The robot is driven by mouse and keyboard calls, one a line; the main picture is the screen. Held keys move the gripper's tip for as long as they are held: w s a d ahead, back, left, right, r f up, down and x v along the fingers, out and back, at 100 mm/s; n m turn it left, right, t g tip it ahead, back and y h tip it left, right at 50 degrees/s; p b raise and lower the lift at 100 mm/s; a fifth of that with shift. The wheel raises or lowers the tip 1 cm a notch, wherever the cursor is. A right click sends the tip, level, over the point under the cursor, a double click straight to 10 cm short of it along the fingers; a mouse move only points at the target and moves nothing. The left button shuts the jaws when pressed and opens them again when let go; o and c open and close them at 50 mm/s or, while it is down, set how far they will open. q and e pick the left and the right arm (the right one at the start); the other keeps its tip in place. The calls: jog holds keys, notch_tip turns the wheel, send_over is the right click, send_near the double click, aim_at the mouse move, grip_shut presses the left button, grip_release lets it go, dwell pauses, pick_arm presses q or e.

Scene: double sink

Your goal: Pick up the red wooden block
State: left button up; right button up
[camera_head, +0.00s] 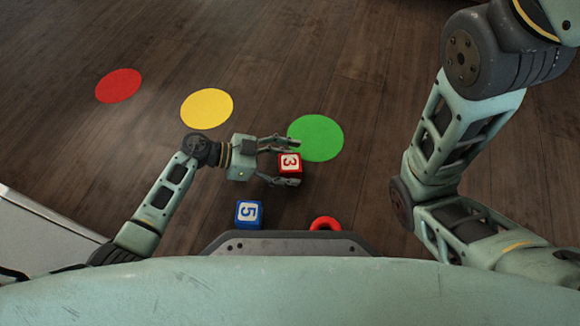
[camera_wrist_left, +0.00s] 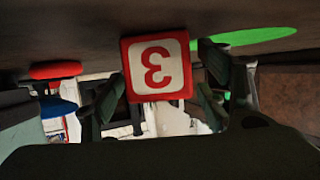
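The red wooden block (camera_head: 290,163), with a white face and a red 3, is on the dark wooden floor beside the green disc. My left gripper (camera_head: 294,164) has its fingers spread on either side of the block, with small gaps showing in the head view. In the left wrist view the block (camera_wrist_left: 157,67) appears upside down between the two fingers, close to both. Whether a finger touches it is hard to tell. My right arm is at the right of the head view, but its gripper is out of the picture.
A blue block (camera_head: 248,213) with a 5 and a red ring (camera_head: 325,224) lie close to my base. A green disc (camera_head: 316,138), a yellow disc (camera_head: 207,109) and a red disc (camera_head: 118,86) lie flat on the floor. The floor beyond is clear.

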pick_arm(q)
jog(key=c, duration=1.1)
jog(key=shift+c, duration=0.4)
jog(key=shift+r, duration=0.1)
